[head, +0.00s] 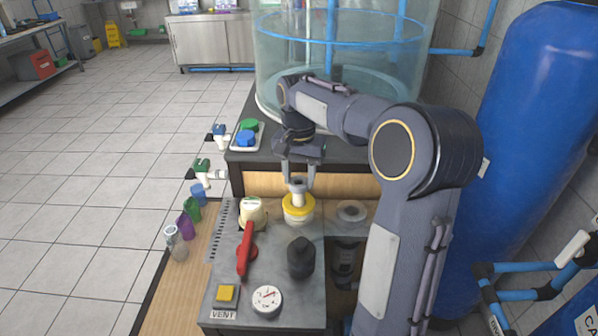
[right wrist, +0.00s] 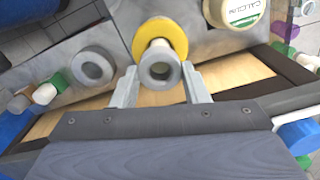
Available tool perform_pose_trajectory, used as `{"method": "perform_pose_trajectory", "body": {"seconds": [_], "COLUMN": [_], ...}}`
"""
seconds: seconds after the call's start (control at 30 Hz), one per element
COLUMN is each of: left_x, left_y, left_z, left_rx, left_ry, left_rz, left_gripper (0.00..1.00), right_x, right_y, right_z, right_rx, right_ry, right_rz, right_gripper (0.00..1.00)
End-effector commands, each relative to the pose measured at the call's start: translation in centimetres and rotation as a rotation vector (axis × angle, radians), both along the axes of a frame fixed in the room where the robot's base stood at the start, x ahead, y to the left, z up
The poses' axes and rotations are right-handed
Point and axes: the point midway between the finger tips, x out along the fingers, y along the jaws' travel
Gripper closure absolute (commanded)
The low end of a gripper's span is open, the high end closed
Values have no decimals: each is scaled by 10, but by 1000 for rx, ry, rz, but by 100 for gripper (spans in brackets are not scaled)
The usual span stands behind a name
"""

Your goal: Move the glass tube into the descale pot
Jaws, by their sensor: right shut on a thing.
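My right gripper (head: 298,184) points down with its fingers closed on the grey collar of a pale tube (head: 297,187), which I take as the glass tube. The collar (right wrist: 160,71) shows between the fingertips (right wrist: 161,86) in the right wrist view. The tube's pale lower part runs toward the opening of a yellow-rimmed white pot (head: 299,213), likely the descale pot. Its yellow rim (right wrist: 174,34) lies just beyond the collar in the wrist view. The tube looks upright over the pot; I cannot tell how deep its lower end sits. My left gripper is out of view.
A cream jar (head: 252,213) stands left of the pot, with a red lever (head: 244,252) in front. A black bottle-shaped part (head: 301,258), a gauge (head: 267,300) and a yellow button (head: 225,293) are nearer. A grey ring (head: 352,211) is to the right. A big clear tank (head: 340,60) stands behind.

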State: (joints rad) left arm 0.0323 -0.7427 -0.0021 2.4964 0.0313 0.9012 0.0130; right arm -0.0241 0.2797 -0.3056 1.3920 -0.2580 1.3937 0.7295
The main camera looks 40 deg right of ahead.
Motion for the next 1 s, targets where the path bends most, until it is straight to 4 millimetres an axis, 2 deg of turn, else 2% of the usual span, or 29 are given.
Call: {"method": "perform_pose_trajectory", "body": {"seconds": [0.03,0.13,0.57,1.0], "left_x": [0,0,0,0], "left_y": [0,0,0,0], "left_z": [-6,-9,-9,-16], "left_rx": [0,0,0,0], "left_ry": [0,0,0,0], "left_rz": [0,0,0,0], "left_gripper": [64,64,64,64], "right_x": [0,0,0,0], "right_y": [0,0,0,0], "right_z": [-8,-14,-15,-27], "right_rx": [0,0,1,0], "right_ry": [1,0,-1,0], "right_rz": [0,0,0,0], "right_gripper": [72,72,72,72]}}
